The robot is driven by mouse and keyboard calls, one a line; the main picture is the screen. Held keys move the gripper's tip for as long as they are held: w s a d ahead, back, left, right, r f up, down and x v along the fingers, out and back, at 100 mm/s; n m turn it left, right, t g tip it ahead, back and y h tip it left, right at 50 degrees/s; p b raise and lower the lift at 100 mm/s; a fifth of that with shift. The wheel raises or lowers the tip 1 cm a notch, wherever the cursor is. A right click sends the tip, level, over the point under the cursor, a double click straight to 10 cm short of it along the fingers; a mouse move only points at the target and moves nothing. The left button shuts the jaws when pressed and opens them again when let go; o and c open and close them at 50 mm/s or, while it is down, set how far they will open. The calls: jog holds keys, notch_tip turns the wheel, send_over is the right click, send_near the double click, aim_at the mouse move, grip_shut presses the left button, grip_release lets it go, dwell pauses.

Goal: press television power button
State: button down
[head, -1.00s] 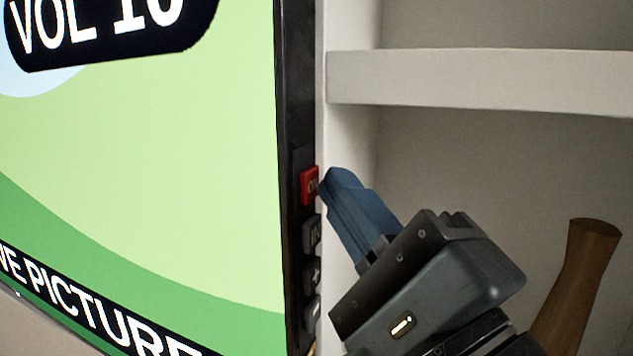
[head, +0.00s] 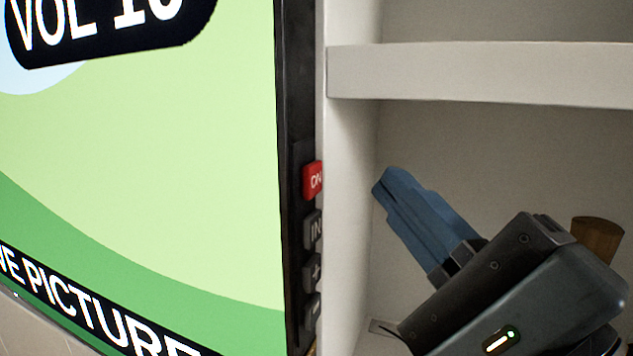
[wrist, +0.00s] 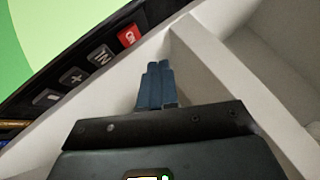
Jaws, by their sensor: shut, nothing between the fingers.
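The television (head: 150,190) fills the left of the head view, its screen lit green with a volume label at the top. The red button also shows in the wrist view (wrist: 129,36). My gripper (head: 380,182) has blue fingers, shut together and empty. It is to the right of the red button, with a clear gap between the fingertips and the button. In the wrist view the fingertips (wrist: 158,66) point up, right of the button column.
A white shelf unit (head: 480,75) stands behind and right of the television, with a horizontal board above my gripper. A brown wooden object (head: 597,237) is partly hidden behind my gripper at the right. The grey buttons (head: 312,230) sit just below the red one.

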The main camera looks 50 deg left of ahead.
jog(key=shift+w+d, duration=0.3)
jog(key=shift+d, duration=0.2)
jog(key=shift+w+d, duration=0.25)
jog(key=shift+d, duration=0.25)
jog(key=shift+f, duration=0.1)
